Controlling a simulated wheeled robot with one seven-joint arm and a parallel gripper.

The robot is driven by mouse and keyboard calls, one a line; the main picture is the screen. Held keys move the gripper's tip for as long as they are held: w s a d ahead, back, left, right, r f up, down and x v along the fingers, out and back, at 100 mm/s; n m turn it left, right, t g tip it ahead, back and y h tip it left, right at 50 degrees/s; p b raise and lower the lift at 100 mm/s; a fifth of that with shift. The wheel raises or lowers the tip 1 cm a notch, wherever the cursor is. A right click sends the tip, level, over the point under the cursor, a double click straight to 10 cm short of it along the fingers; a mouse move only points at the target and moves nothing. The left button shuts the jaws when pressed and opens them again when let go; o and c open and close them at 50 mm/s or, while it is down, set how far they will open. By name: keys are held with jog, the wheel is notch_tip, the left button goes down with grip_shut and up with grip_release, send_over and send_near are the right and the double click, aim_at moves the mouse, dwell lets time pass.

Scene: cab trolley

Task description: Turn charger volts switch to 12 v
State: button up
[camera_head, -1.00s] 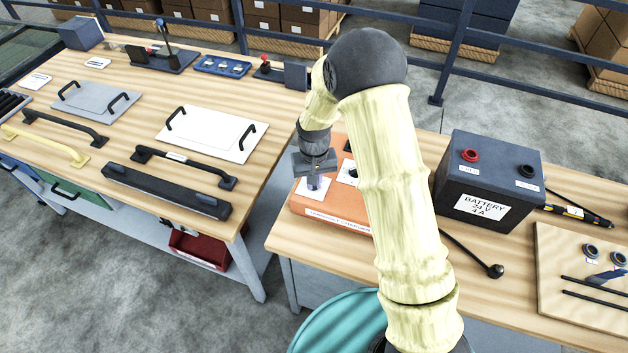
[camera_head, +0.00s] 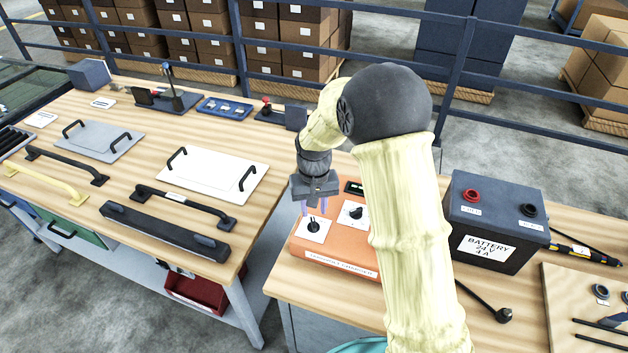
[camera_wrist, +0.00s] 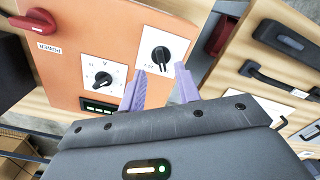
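The orange charger (camera_head: 336,254) lies on the right bench, with two black knobs on white plates. The fingers appear clear of the knob.
A red power switch (camera_wrist: 28,20) stands on the charger. The dark battery (camera_head: 493,218), labelled 24 V 4 A, is to the right. A cable plug (camera_head: 503,314) lies in front of it. The left bench (camera_head: 165,140) holds handles and panels across a gap.

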notch_tip(320, 180, up, 11)
jog(key=b, duration=0.1)
jog(key=shift+f, duration=0.15)
dwell(0.4)
jog(key=s+d+f+m+t, duration=0.2)
jog(key=s+d+f, duration=0.2)
jog(key=s+d, duration=1.1)
jog(key=s, duration=0.2)
jog(key=shift+s+d+f+t, duration=0.15)
jog(key=shift+s+f+t, duration=0.05)
jog(key=shift+s+t, duration=0.1)
